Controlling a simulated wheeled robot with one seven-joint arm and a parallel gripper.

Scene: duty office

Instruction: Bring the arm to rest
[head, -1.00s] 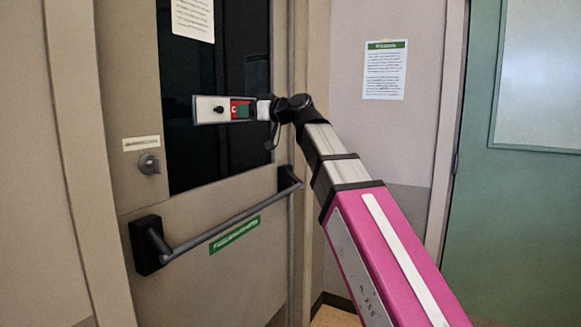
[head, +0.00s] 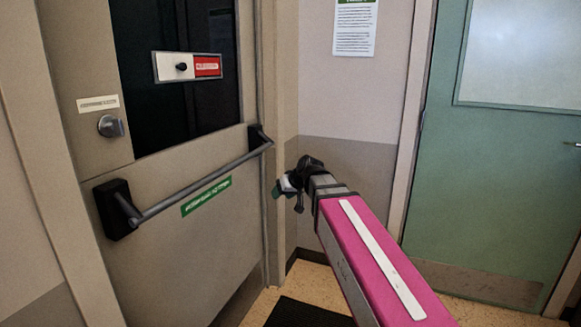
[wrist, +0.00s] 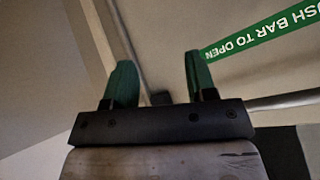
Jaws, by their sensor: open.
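My gripper (head: 285,186) is at the end of my pink and grey arm, low and to the right of the beige door in the head view. In the wrist view its two green fingers (wrist: 158,85) stand apart with nothing between them. The gripper touches nothing that I can see. Its fingers are small and partly dark in the head view.
The beige door (head: 190,255) has a push bar (head: 200,182), a knob (head: 110,126) and a sign panel (head: 188,66) with a red label. A green door (head: 480,200) stands at the right. A dark mat (head: 305,313) lies on the floor.

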